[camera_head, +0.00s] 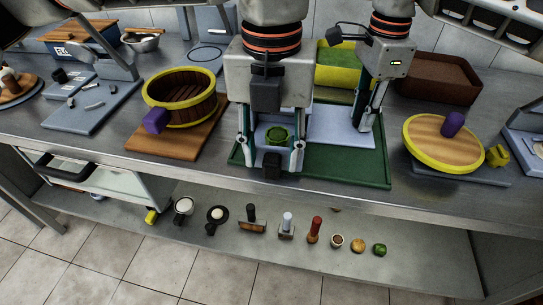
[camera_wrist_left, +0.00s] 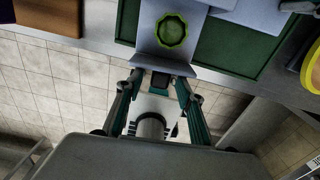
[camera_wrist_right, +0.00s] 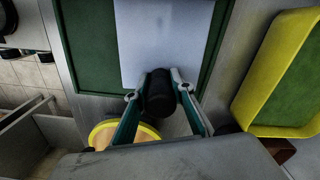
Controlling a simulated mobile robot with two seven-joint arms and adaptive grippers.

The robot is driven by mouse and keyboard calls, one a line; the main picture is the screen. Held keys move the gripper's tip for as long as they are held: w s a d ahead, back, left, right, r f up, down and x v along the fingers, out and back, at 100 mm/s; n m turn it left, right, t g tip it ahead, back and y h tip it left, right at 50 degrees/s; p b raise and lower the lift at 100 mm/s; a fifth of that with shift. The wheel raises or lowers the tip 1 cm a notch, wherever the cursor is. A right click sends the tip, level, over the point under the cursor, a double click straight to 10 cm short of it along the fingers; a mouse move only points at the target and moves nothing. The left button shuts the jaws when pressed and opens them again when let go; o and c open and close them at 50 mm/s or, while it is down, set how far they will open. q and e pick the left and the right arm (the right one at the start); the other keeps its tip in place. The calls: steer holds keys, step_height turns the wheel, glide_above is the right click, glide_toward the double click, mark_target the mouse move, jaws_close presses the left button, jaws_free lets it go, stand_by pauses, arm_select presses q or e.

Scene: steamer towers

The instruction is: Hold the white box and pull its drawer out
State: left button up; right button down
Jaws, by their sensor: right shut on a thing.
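The pale bluish-white box (camera_head: 338,128) stands on a green tray (camera_head: 345,169). Its drawer (camera_wrist_left: 190,50) sticks out at the left, toward the table's front edge, with a green scalloped thing (camera_head: 278,135) in it. My left gripper (camera_head: 272,160) is open at the drawer's front, its fingers on either side of a dark handle (camera_wrist_left: 161,80), apart from it as far as I can tell. My right gripper (camera_head: 368,128) is shut on a black cylindrical knob (camera_wrist_right: 159,94) beside the box, also seen in the right wrist view (camera_wrist_right: 165,40). Where the knob joins the box is hidden.
A yellow-rimmed wooden steamer (camera_head: 180,98) stands on a board to the left. A round yellow-rimmed lid (camera_head: 440,150) lies to the right, near a brown bin (camera_head: 438,76). A green-yellow bin (camera_head: 338,68) stands behind. Several small items stand on the shelf below.

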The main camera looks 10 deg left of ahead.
steer(key=shift+f, duration=0.2)
arm_select(q)
step_height(320, 180, up, 10)
stand_by(0.7)
arm_select(e)
steer(key=c, duration=1.7)
jaws_free()
steer(key=shift+r, duration=0.1)
